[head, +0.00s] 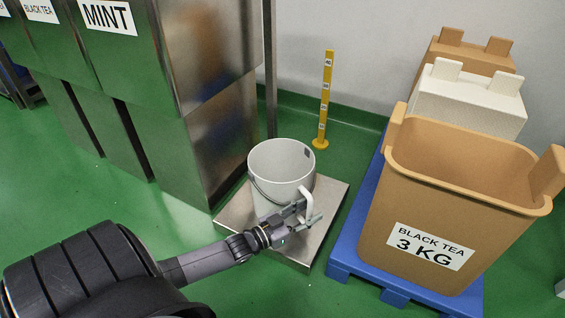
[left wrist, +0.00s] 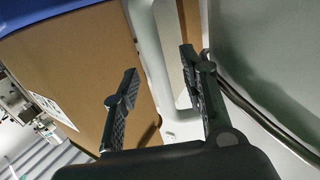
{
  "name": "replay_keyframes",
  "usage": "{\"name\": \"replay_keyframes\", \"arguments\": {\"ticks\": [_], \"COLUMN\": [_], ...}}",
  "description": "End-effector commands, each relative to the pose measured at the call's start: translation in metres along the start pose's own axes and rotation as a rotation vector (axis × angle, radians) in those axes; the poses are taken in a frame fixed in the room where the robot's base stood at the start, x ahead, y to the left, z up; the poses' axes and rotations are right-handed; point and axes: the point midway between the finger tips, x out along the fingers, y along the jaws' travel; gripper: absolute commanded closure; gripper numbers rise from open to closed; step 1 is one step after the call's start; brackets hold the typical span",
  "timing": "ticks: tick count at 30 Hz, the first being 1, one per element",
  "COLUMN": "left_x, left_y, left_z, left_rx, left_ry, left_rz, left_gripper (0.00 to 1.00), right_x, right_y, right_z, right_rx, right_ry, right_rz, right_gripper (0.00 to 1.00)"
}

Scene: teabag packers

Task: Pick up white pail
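The white pail (head: 278,165) stands upright and open on a metal platform (head: 300,250) on the floor. A white grip handle (head: 306,203) sticks out from its front right side, and a thin wire bail hangs along its wall. My left gripper (head: 308,216) is at this handle. In the left wrist view the two fingers of the gripper (left wrist: 160,95) are apart, with the white handle (left wrist: 152,60) between them and a gap to the left finger. The pail wall (left wrist: 275,50) fills the right side there. My right gripper is not in view.
A brown bin (head: 450,190) labelled "BLACK TEA 3 KG" stands on a blue pallet (head: 350,245) right of the pail, with a white bin (head: 470,98) behind. Metal cabinets (head: 205,150) stand close on the left. A yellow post (head: 325,100) rises behind the pail.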

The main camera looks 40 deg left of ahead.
Motion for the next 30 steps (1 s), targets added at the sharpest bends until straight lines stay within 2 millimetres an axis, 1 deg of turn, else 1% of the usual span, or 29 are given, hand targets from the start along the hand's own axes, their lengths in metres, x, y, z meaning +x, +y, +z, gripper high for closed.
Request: {"name": "replay_keyframes", "arguments": {"ticks": [1, 3, 9, 11, 27, 30], "left_x": [0.0041, 0.0066, 0.0068, 0.0067, 0.0065, 0.0065], "left_y": [-0.0001, -0.0001, -0.0001, -0.0002, -0.0003, -0.0003], "left_z": [0.0025, 0.0013, 0.0, 0.0001, 0.0003, 0.0003], "left_rx": [0.0, 0.0, 0.0, 0.001, 0.001, 0.001], "left_ry": [-0.001, -0.002, -0.002, -0.003, -0.003, -0.003], "left_rz": [0.0, 0.0, 0.0, 0.0, -0.001, -0.001], "left_gripper": [0.6, 0.6, 0.6, 0.64, 1.0, 1.0], "right_x": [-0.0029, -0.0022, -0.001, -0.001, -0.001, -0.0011], "right_y": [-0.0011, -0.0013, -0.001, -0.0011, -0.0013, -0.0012], "right_z": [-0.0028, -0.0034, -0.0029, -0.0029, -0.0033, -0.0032], "right_rx": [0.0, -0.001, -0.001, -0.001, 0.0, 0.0], "right_ry": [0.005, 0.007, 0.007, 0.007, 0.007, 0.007], "right_rz": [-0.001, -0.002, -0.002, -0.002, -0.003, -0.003], "right_gripper": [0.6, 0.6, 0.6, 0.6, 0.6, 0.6]}}
